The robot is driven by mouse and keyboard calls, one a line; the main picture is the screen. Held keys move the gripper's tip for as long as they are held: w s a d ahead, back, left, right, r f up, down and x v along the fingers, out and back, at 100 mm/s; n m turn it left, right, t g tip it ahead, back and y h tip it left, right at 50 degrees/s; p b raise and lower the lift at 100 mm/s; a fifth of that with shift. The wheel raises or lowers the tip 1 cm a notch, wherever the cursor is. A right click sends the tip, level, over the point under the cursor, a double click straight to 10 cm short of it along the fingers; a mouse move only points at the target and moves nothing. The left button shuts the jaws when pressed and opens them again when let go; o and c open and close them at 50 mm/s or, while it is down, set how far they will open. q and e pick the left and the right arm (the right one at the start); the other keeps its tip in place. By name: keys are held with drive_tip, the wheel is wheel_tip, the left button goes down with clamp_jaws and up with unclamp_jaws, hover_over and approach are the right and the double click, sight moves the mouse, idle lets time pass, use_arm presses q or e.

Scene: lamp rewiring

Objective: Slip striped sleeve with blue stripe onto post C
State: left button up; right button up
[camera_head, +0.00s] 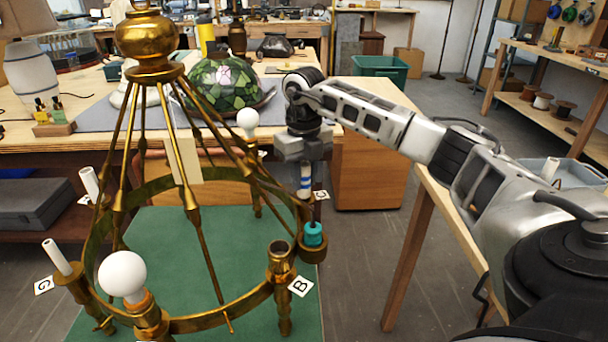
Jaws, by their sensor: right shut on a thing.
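A brass chandelier frame (175,322) stands upright with its ring of cups and posts. My right gripper (304,164) points down at the ring's right side. It is shut on a white sleeve with a blue stripe (304,184), which hangs roughly upright below the jaws. Just below the sleeve is a cup with a teal piece (313,234) in it and a thin post above. A small tag (321,195) beside it is too small to read surely as C. I cannot tell whether the sleeve is around the post or just above it. My left gripper is out of view.
White bulbs (122,274) and white sleeves (56,257) stand on other cups. An empty brass cup (281,253) has tag B (300,287). A green stained-glass shade (222,84) lies on the bench behind. A wooden table edge (440,195) runs under my right arm.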

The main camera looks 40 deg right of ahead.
drive_tip(key=shift+f+p, duration=0.1)
drive_tip(key=shift+p, duration=0.2)
idle(0.5)
drive_tip(key=o, duration=1)
